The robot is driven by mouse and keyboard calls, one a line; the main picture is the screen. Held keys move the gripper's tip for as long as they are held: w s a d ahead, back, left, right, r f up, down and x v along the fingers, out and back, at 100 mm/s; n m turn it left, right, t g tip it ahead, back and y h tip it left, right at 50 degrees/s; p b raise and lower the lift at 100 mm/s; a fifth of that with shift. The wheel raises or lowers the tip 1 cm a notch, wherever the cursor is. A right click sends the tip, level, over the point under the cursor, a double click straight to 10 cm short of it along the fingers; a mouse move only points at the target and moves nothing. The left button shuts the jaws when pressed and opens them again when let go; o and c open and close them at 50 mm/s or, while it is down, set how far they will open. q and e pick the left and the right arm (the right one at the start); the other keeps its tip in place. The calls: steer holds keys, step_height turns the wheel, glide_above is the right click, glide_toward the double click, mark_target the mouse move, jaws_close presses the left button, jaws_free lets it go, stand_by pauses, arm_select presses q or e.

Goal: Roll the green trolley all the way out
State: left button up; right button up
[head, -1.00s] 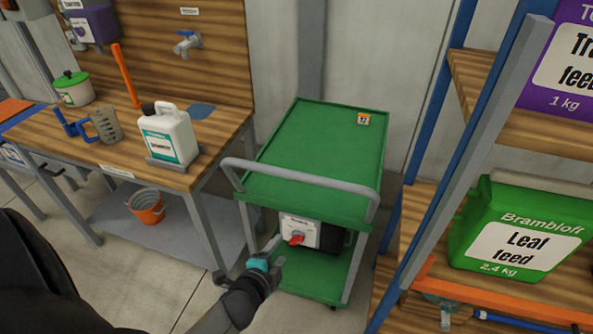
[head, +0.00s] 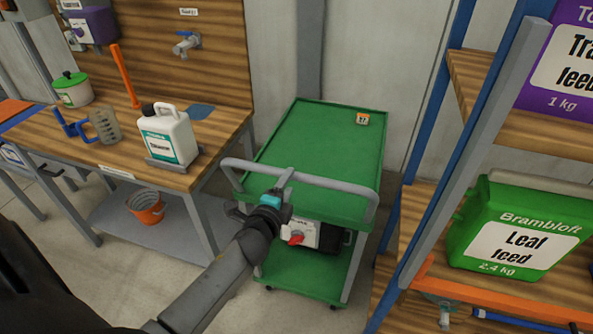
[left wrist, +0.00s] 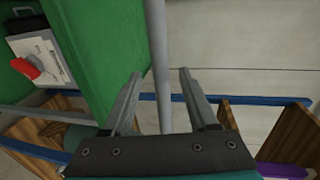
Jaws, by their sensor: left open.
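The green trolley (head: 318,150) stands between the workbench and the shelf rack, its grey tubular handle (head: 335,188) across its near end. My left gripper (head: 264,190) is at the handle, left of its middle, with its jaws open. In the left wrist view, the grey handle bar (left wrist: 157,45) runs between the two spread fingers (left wrist: 160,75), with a gap showing on either side. The trolley's green side (left wrist: 95,60) is to the left there. My right gripper is not in view.
The workbench (head: 225,125) is left, the blue-post rack (head: 430,130) close on the right. Bare floor lies in front.

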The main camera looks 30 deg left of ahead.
arm_select(q)
steer(key=b+x, duration=0.1)
steer(key=x, duration=0.6)
steer(key=shift+w, duration=0.2)
steer(key=shift+f, duration=0.1)
jaws_close()
stand_by(1.2)
